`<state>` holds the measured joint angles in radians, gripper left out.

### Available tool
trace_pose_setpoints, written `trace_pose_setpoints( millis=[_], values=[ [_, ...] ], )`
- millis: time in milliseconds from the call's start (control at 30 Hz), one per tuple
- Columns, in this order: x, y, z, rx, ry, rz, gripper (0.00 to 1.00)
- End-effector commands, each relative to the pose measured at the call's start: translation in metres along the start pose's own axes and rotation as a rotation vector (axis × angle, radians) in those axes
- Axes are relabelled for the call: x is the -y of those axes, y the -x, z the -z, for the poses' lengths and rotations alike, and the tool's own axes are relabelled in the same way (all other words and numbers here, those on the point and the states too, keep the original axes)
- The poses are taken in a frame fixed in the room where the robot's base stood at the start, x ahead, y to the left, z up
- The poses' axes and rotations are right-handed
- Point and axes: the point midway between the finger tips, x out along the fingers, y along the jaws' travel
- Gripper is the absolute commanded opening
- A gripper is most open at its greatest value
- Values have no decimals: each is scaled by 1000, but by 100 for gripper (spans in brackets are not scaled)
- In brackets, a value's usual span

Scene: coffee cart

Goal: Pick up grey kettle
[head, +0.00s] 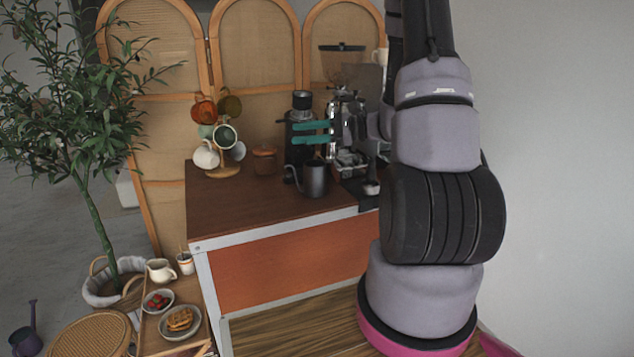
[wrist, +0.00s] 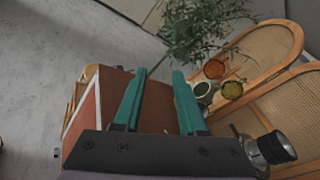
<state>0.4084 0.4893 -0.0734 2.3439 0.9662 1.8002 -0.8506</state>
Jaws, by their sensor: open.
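The grey kettle (head: 316,180) stands upright on the dark wooden cart top (head: 245,200), with its thin curved spout to the left. My gripper (head: 296,132) is open, its two teal fingers pointing left above the kettle and apart from it. In the wrist view the fingers (wrist: 160,74) are spread with nothing between them. The kettle cannot be made out in the wrist view.
A black grinder (head: 301,104) stands just behind the kettle, and an espresso machine (head: 347,125) stands to the right. A mug tree (head: 223,171) with several mugs and a brown jar (head: 264,161) are to the left. The front left of the cart top is clear.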

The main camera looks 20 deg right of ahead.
Motion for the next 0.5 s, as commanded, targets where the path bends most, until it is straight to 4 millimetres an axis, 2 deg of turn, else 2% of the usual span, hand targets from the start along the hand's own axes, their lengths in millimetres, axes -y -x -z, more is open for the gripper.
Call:
trace_pose_setpoints(
  millis=[33,167,200,300,400,500],
  values=[
    [5,9,30,-9,-57,92,41],
    [16,41,102,-57,-153,345,41],
    [17,52,124,-81,-177,419,41],
    [10,82,175,-148,-223,580,41],
    [-1,108,212,-214,-254,701,41],
    [-11,126,237,-264,-270,778,41]
  ],
)
